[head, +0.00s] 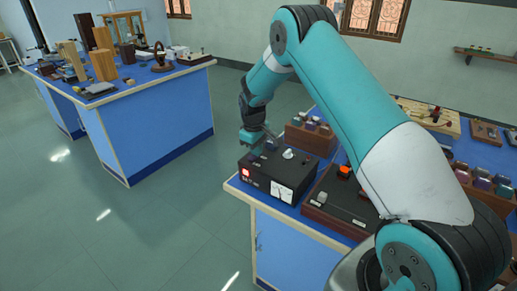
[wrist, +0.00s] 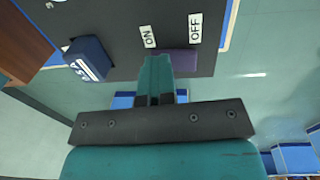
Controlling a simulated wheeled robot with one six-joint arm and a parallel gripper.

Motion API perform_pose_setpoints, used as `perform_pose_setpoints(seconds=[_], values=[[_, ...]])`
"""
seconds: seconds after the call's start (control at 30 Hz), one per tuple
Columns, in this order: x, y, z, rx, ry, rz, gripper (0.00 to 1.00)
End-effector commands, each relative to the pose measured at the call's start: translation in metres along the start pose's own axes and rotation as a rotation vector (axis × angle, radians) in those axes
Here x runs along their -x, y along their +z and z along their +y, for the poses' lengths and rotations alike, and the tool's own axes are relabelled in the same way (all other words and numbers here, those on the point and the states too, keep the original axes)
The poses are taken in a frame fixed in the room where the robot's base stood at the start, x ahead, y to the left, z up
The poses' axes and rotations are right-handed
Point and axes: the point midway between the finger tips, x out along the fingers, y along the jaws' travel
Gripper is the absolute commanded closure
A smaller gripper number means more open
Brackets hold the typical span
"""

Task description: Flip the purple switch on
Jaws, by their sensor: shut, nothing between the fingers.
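The purple switch (wrist: 180,60) shows in the wrist view on a dark panel, between a white ON label (wrist: 149,36) and a white OFF label (wrist: 195,28). My gripper (wrist: 155,62) is shut and empty. Its fingertips overlap the ON-side end of the switch and hide part of it. I cannot tell whether they touch it or which way it is tipped. In the head view my gripper (head: 252,138) is over the back left of a black meter box (head: 285,178). The switch cannot be made out there.
A blue block with white lettering (wrist: 88,60) is on the panel, left of the fingers. A brown base with an orange button (head: 343,171) stands right of the box, and a wooden rack (head: 310,138) behind it. Open floor (head: 170,220) lies left of the bench.

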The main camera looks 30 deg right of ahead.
Motion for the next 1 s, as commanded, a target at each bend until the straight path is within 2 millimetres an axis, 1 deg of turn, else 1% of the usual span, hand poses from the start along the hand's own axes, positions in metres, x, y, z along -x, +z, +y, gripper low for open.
perform_pose_setpoints(seconds=[0.03, 0.3, 0.63, 0.73, 0.87, 0.97, 1.0], values=[[-0.001, -0.001, -0.005, 0.007, -0.006, -0.002, 1.00], [0.003, 0.000, -0.016, 0.007, -0.006, -0.002, 1.00], [0.004, 0.000, -0.016, 0.003, -0.004, -0.001, 1.00], [0.008, 0.000, -0.016, 0.003, -0.003, 0.000, 1.00], [0.025, 0.000, -0.017, 0.004, -0.004, 0.000, 1.00], [0.047, -0.001, -0.018, 0.005, -0.004, 0.000, 1.00], [0.058, -0.002, -0.018, 0.006, -0.004, 0.001, 1.00]])
